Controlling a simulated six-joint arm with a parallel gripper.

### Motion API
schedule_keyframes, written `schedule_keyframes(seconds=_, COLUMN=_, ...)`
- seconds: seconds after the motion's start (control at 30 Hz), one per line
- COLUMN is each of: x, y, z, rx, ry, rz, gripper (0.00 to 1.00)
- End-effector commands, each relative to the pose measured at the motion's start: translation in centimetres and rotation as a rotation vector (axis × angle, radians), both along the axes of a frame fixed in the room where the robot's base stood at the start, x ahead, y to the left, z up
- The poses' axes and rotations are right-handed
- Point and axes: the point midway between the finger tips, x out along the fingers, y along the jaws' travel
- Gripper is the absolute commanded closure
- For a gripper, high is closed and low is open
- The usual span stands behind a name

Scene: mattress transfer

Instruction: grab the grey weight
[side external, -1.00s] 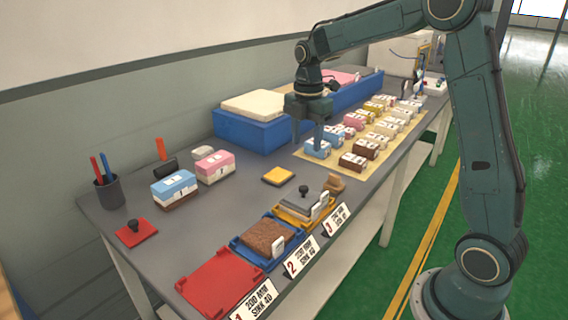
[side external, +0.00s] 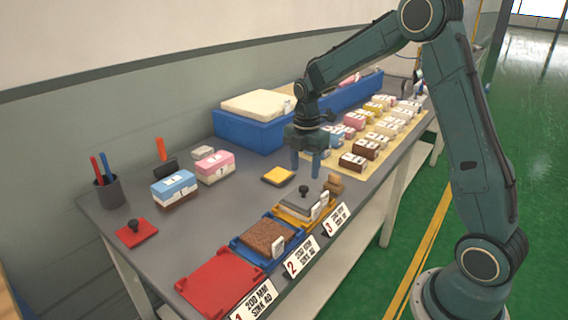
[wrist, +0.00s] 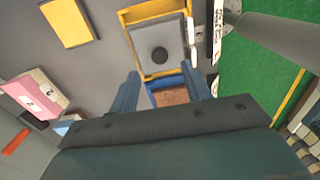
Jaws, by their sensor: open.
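The grey weight (side external: 294,206) is a flat grey slab with a dark round knob on top. It sits in the yellow tray (side external: 277,210) near the front edge of the table. My gripper (side external: 306,168) is open and empty, pointing down. In the side view it appears above and slightly behind the weight. In the wrist view the weight (wrist: 172,33) shows with its knob beyond the fingertips of my gripper (wrist: 161,74), with nothing between the fingers touching it.
A blue tray with a brown block (side external: 265,236) and an empty red tray (side external: 222,284) stand left of the yellow tray. Small blocks fill the tan mat (side external: 322,172) behind. A yellow pad (side external: 278,176) lies nearby.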

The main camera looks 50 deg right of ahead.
Motion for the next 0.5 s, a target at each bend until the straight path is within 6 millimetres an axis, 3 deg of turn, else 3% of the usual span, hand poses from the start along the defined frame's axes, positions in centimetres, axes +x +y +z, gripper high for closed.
schedule_keyframes(seconds=0.5, x=0.0, y=0.1, z=-1.9, rx=0.0, ry=0.002, rz=0.0, gripper=0.52)
